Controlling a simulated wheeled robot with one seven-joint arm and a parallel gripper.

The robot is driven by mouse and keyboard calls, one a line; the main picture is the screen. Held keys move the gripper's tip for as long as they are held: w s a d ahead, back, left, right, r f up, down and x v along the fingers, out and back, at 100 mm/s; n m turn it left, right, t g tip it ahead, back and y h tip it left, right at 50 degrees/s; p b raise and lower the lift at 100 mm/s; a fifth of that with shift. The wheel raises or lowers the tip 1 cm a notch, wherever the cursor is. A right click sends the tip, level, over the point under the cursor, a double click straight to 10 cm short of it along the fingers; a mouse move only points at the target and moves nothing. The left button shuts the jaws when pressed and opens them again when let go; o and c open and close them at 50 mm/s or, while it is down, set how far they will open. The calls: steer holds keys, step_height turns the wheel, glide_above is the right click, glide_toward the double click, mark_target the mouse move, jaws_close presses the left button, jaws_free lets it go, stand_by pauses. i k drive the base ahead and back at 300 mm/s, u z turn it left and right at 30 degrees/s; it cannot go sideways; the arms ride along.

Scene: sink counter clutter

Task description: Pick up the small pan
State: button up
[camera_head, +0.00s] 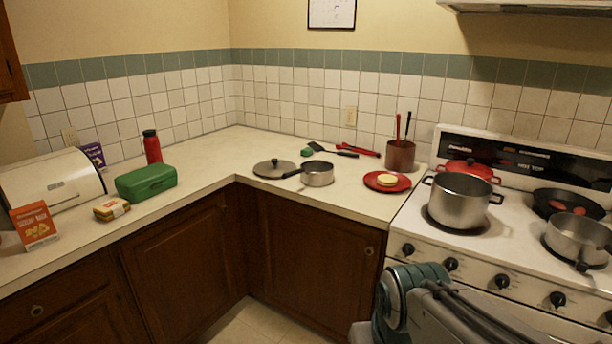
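A small silver pan (318,174) stands upright on the counter near the inner corner. Its dark handle points left and reaches over or against a round grey lid (271,168); I cannot tell whether they touch. A larger silver pan (578,240) with a dark handle pointing toward the front stands on the stove at the right. Part of my arm shows at the bottom right, in front of the stove. My gripper is not in view.
Behind the small pan lie a black spatula (325,150) and red-handled tool (360,149). A red plate (388,182) and brown utensil pot (400,156) stand to its right. A large pot (462,202) is on the stove. Counter left of the lid is clear toward a green box (146,181).

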mark_target(306, 175)
steer(key=u, duration=0.4)
steer(key=i, duration=0.4)
steer(key=u, duration=1)
steer(key=i, duration=2)
steer(key=z, duration=1.2)
steer(key=i, duration=0.35)
steer(key=z, duration=0.4)
